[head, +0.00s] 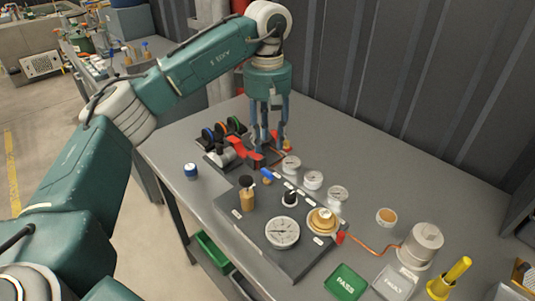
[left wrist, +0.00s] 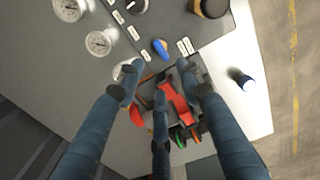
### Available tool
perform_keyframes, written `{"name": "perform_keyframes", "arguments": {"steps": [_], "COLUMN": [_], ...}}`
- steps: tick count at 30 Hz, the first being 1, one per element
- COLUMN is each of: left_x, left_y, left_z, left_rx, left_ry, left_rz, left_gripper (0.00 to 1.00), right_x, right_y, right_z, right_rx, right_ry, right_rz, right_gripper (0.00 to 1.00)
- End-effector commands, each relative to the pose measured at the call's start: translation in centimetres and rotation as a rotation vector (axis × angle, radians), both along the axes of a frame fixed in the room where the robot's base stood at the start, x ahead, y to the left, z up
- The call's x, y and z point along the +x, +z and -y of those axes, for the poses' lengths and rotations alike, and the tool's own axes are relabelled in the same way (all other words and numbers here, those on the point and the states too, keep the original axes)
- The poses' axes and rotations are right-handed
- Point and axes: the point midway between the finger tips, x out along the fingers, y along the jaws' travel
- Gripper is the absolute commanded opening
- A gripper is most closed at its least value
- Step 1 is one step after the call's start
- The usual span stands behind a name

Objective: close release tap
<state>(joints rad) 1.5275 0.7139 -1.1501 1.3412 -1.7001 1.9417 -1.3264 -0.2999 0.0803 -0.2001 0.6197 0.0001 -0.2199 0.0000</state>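A small tap with a blue handle (head: 267,174) sits at the back left edge of the dark panel (head: 234,218). The blue handle also shows in the left wrist view (left wrist: 160,48), just beyond my fingertips. I cannot read a label naming it the release tap. My left gripper (head: 266,146) points down behind the tap, near red parts (head: 246,153). In the left wrist view the fingers of the left gripper (left wrist: 155,82) are spread with nothing held between them. A red part (left wrist: 176,101) shows beneath or between the fingers. My right gripper is in neither view.
Several gauges (head: 283,232) and knobs (head: 247,193) stand on the panel. A blue-topped item (head: 191,171) stands to its left. Green PASS (head: 346,282) and pale FAULT (head: 394,282) plates lie at the front right. The corrugated wall (head: 400,90) rises behind the grey table.

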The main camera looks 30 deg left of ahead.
Motion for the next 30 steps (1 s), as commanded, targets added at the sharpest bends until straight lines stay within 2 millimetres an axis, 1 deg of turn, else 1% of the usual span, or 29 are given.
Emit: {"name": "perform_keyframes", "arguments": {"steps": [1,3,7,23,26,30], "left_x": [0.1,0.1,0.0,0.0,0.0,0.0], "left_y": [0.9,1.7,2.6,2.8,3.5,6.1], "left_z": [0.1,0.0,0.0,0.0,0.0,0.0], "left_rx": [-0.001,-0.001,0.000,0.000,0.000,0.000], "left_ry": [0.000,0.001,0.000,0.000,0.000,0.000], "left_rz": [0.003,0.002,0.001,0.000,0.001,0.001], "left_gripper": [0.36,0.36,0.36,0.36,0.36,0.36], "right_x": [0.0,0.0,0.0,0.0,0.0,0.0], "right_y": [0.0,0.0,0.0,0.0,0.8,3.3], "right_z": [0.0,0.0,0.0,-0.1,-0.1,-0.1], "right_rx": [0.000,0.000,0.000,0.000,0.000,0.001], "right_ry": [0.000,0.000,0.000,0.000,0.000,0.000], "right_rz": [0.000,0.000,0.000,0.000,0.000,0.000], "right_gripper": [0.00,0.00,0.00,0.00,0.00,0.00]}}
